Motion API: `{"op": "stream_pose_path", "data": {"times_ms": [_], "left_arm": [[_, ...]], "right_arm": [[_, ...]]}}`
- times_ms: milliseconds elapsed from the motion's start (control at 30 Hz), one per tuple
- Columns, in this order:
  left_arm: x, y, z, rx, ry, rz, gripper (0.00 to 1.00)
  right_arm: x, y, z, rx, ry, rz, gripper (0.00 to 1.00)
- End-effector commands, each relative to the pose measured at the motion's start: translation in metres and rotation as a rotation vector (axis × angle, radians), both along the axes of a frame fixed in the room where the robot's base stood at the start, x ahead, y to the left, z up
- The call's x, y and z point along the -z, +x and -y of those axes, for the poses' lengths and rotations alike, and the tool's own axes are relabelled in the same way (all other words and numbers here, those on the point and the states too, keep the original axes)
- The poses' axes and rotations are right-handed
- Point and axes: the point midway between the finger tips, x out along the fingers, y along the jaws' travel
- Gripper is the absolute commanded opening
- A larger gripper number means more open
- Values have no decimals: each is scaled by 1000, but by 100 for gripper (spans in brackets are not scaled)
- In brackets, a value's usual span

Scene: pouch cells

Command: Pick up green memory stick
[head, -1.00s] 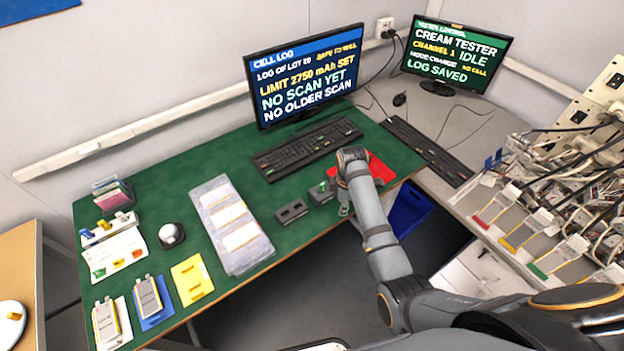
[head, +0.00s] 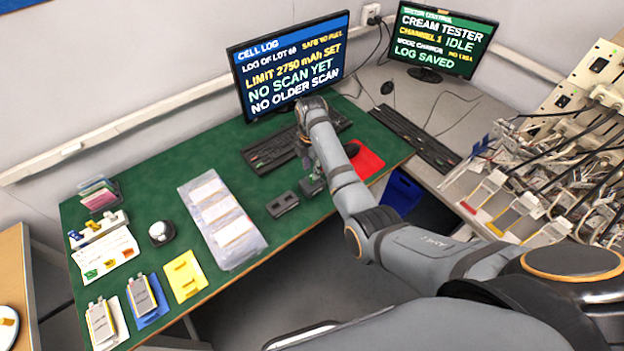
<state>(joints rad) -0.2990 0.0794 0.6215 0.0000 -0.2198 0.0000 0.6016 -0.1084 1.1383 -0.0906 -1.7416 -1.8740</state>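The green memory stick is not clear now; a small green spot showed on the right dark block a second ago. My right gripper (head: 314,172) points down at that small dark block (head: 311,187) on the green desk (head: 150,190). The gripper and arm cover part of the block, and the fingers are too small to tell open from shut. I cannot tell whether they touch the stick. A second dark block with slots (head: 282,204) sits just left of it. My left gripper is not in view.
A keyboard (head: 262,157) lies behind my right gripper, below the Cell Log monitor (head: 290,70). A red mat (head: 369,161) with a black mouse (head: 351,150) is to the right. A clear sleeve with white cards (head: 222,220) lies left. The desk's front edge is close.

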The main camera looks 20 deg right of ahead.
Motion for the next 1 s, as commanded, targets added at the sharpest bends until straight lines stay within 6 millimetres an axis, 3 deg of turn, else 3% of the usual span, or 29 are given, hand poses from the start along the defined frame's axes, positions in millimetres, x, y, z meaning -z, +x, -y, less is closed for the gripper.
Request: {"op": "stream_pose_path", "data": {"times_ms": [300, 567, 867, 1000], "left_arm": [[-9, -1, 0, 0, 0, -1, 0], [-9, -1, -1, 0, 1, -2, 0], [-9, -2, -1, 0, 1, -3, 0], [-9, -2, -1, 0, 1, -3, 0]], "right_arm": [[45, 1, 3, 0, 0, -3, 36], [52, 1, 2, 1, 0, 0, 36], [52, 1, 2, 1, 0, 0, 0], [52, 1, 2, 1, 0, 0, 0]]}}
